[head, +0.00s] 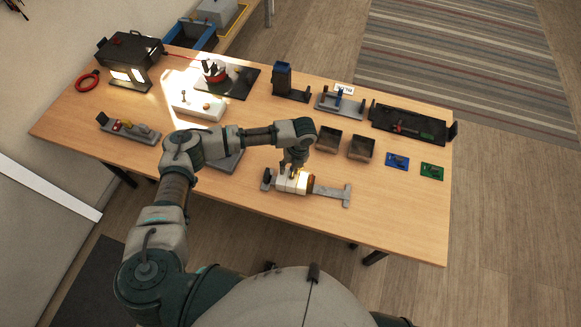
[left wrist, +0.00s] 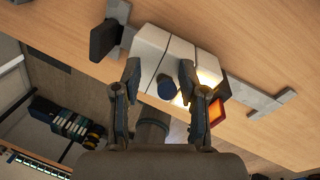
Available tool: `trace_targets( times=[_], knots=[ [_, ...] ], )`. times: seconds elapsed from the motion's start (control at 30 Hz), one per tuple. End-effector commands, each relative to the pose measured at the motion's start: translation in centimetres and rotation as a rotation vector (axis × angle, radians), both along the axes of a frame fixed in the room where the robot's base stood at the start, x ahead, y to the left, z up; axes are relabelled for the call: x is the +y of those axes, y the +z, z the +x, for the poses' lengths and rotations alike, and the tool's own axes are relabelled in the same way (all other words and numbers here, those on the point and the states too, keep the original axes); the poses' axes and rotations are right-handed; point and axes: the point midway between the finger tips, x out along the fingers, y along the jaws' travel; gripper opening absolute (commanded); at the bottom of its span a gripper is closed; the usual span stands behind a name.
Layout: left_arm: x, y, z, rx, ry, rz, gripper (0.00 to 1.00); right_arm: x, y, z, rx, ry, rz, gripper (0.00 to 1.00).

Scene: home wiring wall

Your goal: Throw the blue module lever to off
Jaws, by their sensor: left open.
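A row of white modules (head: 290,183) sits on a grey rail (head: 330,192) near the table's front edge. In the left wrist view the white modules (left wrist: 168,52) fill the space ahead of my fingers. A short dark-blue lever or knob (left wrist: 166,87) stands out from them, between the fingers; its exact setting is hard to tell. An orange-lit part (left wrist: 216,110) is at the right end of the row. My left gripper (head: 293,166) is open, directly over the modules, its fingers on either side of the blue part (left wrist: 160,70). Contact cannot be told. My right gripper is not in view.
Two small open boxes (head: 328,138) stand behind the rail. A blue board (head: 397,161) and a green board (head: 431,171) lie to the right. A white box (head: 198,106) and a black lamp-like unit (head: 130,58) stand at left. The table's front right is clear.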

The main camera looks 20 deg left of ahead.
Motion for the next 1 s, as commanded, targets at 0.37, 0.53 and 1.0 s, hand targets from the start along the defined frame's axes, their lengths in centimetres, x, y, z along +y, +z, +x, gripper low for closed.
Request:
trace_targets(
  times=[0.37,0.53,1.0],
  knots=[
    [-0.1,-0.1,0.0,0.0,-0.001,0.001,0.15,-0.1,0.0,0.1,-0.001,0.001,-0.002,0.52],
    [0.0,-0.1,0.0,0.0,-0.001,-0.001,0.0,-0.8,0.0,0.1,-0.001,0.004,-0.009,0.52],
    [0.1,-0.2,-0.1,-0.006,0.0,0.003,0.0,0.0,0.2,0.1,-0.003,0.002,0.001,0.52]
  ],
)
